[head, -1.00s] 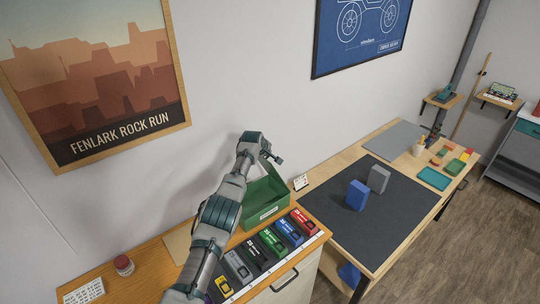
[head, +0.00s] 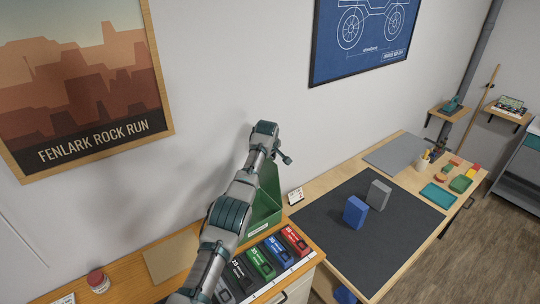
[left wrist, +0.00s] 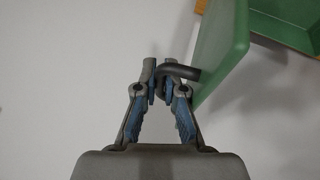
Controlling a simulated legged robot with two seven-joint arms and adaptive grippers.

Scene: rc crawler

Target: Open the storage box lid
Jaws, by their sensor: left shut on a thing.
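The green storage box (head: 263,218) stands on the wooden cabinet top against the wall, partly hidden behind my left arm in the head view. Its green lid (left wrist: 222,45) is raised and stands steeply tilted at the box's back edge. The box interior (left wrist: 290,22) shows at the top right of the left wrist view. My left gripper (left wrist: 161,72) is shut on the dark bent handle (left wrist: 182,72) at the lid's edge. In the head view the left gripper (head: 284,158) is above the box, beside the raised lid. My right gripper is not in view.
Several coloured packs, including a red one (head: 294,240), lie in a row in front of the box. A red-lidded jar (head: 98,281) stands at the left. To the right, a dark mat (head: 335,250) carries a blue block (head: 355,212) and a grey block (head: 378,195).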

